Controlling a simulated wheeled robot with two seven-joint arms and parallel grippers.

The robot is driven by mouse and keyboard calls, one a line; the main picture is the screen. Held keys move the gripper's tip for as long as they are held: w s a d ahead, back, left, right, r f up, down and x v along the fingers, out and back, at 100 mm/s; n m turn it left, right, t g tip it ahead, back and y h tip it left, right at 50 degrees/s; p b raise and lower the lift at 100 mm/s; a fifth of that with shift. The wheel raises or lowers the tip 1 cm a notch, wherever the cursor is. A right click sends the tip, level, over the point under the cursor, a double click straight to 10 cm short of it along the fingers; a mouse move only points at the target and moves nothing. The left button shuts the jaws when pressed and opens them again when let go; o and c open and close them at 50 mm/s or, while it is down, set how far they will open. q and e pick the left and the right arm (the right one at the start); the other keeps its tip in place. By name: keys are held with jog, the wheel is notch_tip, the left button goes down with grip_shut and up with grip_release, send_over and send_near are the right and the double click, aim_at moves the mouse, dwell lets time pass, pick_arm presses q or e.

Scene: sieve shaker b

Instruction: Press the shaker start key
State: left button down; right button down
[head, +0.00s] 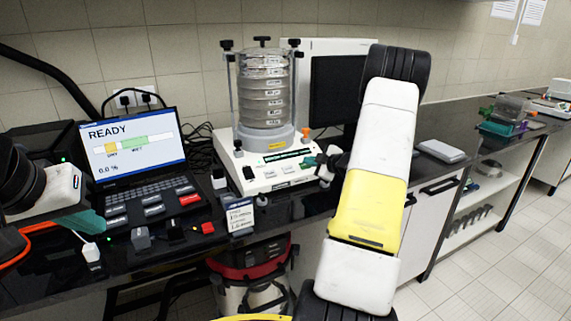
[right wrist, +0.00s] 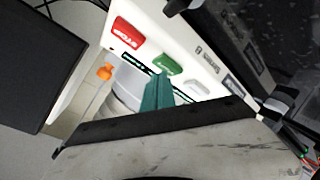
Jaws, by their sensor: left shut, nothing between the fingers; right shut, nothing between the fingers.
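The sieve shaker (head: 266,140) stands on the dark bench with a stack of clear sieves clamped on it. In the right wrist view its white panel shows a red key (right wrist: 128,32) marked STOP, a green key (right wrist: 168,65) and a white key (right wrist: 197,87). My right gripper (head: 318,160) is shut and empty at the right end of the panel. In the right wrist view its teal fingertips (right wrist: 157,80) are close beside the green key; I cannot tell whether they touch it. My left gripper (head: 90,221) is shut and empty at the left, in front of the laptop.
The laptop (head: 135,150) reads READY and 0.0 %. A small label stand (head: 239,215) and several small blocks lie along the bench's front edge. A dark monitor (head: 335,92) stands behind my right arm. An orange knob (right wrist: 104,72) sits near the shaker's keys.

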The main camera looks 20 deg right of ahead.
jog(key=shift+w+f, duration=0.2)
jog(key=shift+f, duration=0.15)
dwell(0.3)
jog(key=shift+r, duration=0.1)
jog(key=shift+s+r, duration=0.4)
jog(key=shift+r, duration=0.3)
jog(key=shift+s+d+r, duration=0.1)
jog(key=shift+s+r, duration=0.25)
jog(key=shift+r, duration=0.4)
jog(key=shift+s+a+r, duration=0.1)
jog(key=shift+s+r, duration=0.3)
jog(key=shift+r, duration=0.35)
jog(key=shift+s+d+r, duration=0.1)
jog(key=shift+s+r, duration=0.25)
jog(key=shift+r, duration=0.4)
